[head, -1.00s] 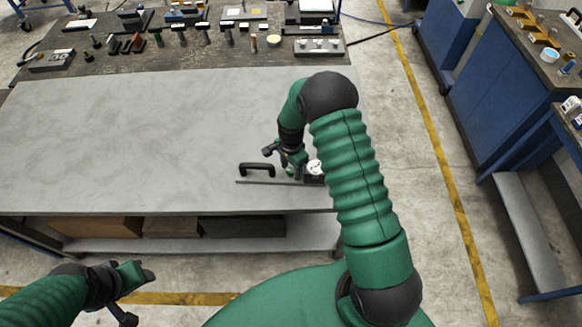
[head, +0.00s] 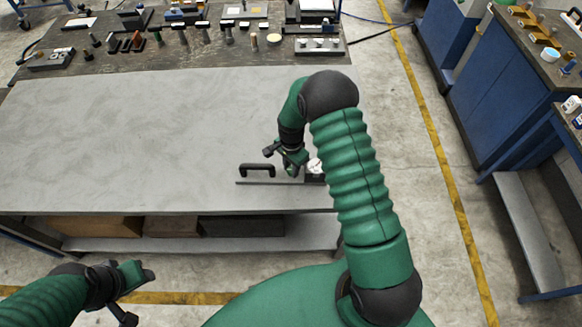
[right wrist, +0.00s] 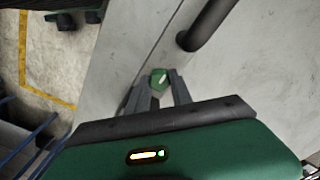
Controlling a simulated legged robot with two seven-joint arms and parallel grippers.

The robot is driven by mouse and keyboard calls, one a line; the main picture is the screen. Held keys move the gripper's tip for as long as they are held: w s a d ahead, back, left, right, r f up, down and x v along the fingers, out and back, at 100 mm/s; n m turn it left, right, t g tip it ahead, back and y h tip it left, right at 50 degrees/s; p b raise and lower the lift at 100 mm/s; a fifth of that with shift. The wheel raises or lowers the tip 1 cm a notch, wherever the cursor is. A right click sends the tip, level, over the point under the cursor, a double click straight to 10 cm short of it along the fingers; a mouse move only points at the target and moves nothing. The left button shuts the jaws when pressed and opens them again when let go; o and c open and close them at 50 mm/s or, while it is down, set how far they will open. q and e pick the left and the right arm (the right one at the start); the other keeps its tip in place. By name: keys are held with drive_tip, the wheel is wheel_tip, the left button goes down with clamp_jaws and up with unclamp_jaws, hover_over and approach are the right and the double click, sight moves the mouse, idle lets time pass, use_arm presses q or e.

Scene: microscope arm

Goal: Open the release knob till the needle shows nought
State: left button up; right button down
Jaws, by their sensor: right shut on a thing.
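A dark flat plate (head: 245,183) with a black handle (head: 257,168) lies near the front right of the grey bench. A white round gauge (head: 314,166) sits at its right end, partly covered by my arm; its needle is too small to read. In the right wrist view a small green knob (right wrist: 159,79) with a pale mark sits between my right fingers, which are shut on it. The handle (right wrist: 208,25) shows above it there. My right gripper (head: 293,174) is low over the plate, between handle and gauge. My left gripper (head: 146,275) is in front of the bench, away from the plate; its jaws are unclear.
The grey bench top (head: 130,130) is clear to the left of the plate. Several tools and blocks stand on a dark table (head: 190,55) at the back. Boxes (head: 95,227) lie on the shelf below. A blue workbench (head: 500,75) stands at the right, across a floor aisle.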

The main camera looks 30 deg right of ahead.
drive_tip(key=shift+a+n, duration=0.1)
drive_tip(key=shift+n, duration=0.3)
drive_tip(key=shift+n, duration=0.5)
idle(0.8)
drive_tip(key=c, duration=1.1)
unclamp_jaws()
drive_tip(key=shift+r, duration=0.1)
